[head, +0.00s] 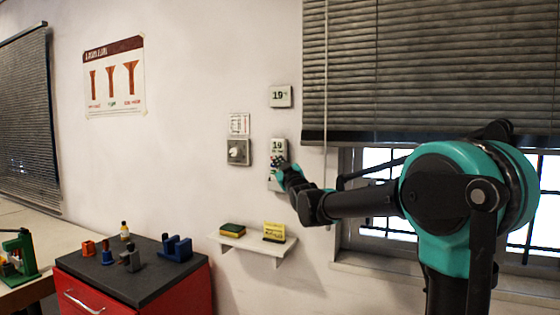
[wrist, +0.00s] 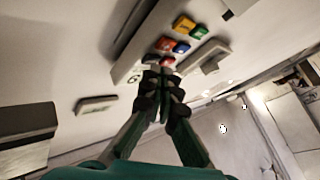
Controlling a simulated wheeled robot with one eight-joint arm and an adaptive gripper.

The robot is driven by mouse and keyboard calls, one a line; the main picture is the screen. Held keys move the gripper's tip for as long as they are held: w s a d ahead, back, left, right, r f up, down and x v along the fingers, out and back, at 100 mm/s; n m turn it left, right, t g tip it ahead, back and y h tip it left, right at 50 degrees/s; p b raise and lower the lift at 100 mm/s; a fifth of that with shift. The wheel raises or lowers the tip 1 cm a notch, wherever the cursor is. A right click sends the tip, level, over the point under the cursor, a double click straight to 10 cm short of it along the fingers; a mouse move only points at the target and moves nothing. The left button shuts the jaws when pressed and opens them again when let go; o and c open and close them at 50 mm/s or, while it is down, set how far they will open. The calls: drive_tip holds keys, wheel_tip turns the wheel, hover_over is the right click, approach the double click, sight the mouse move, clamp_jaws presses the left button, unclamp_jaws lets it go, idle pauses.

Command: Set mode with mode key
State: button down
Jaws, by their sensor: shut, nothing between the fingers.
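A white wall panel (head: 278,146) with a small display reading 19 hangs left of the window. My gripper (head: 281,168) is at its lower part and hides some of it. In the wrist view the panel (wrist: 150,38) carries coloured keys: a yellow key (wrist: 184,25), a green key (wrist: 200,32), an orange-red key (wrist: 165,44), a blue key (wrist: 181,47) and a red key (wrist: 167,60). My shut, empty gripper (wrist: 166,76) has its fingertips right by the red key. I cannot tell whether they touch it. Which key is the mode key is not readable.
A second display (head: 280,96) is above the panel, and a grey dial box (head: 238,152) is left of it. A white shelf (head: 262,243) with a sponge (head: 232,229) and a yellow card (head: 274,231) is below. A red cabinet (head: 85,296) stands lower left.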

drive_tip(key=shift+w+d, duration=0.2)
drive_tip(key=shift+w, duration=0.35)
idle(0.4)
drive_tip(key=shift+s+a, duration=0.1)
drive_tip(key=shift+s, duration=0.05)
idle(0.3)
drive_tip(key=shift+s+a, duration=0.25)
drive_tip(key=shift+s, duration=0.55)
drive_tip(key=shift+s, duration=0.1)
drive_tip(key=s, duration=0.1)
drive_tip(key=s+a, duration=0.1)
drive_tip(key=s, duration=0.2)
drive_tip(key=shift+s+a, duration=0.3)
drive_tip(key=shift+a, duration=0.05)
